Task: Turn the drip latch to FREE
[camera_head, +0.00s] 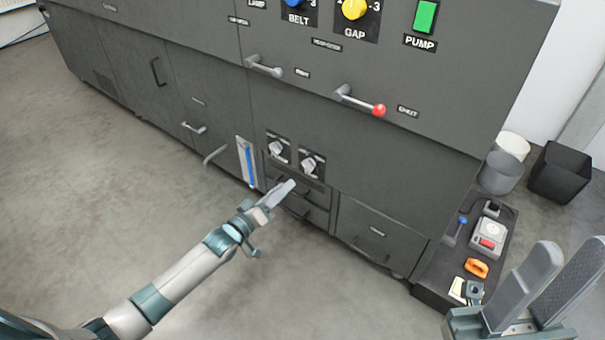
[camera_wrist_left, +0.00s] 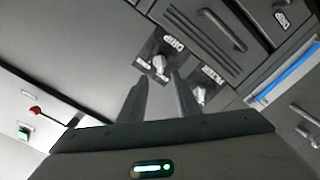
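The drip latch (camera_head: 309,165) is a pale knob on a dark plate, low on the grey machine's front. In the left wrist view the drip latch (camera_wrist_left: 159,64) sits under the word DRIP; its small position labels are too blurred to read. The filter latch (camera_head: 278,147) is beside it, to the left in the head view, and also shows in the left wrist view (camera_wrist_left: 198,94). My left gripper (camera_head: 289,186) is open in front of the panel, its fingertips (camera_wrist_left: 160,77) apart and short of the drip latch. My right gripper (camera_head: 572,250) is open and empty at lower right.
A blue gauge (camera_head: 248,165) is left of the latches; drawers with handles (camera_head: 300,208) lie below. A red-tipped lever (camera_head: 362,101) sticks out above. A low dark platform (camera_head: 440,287) with small items stands right. The floor in front is clear.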

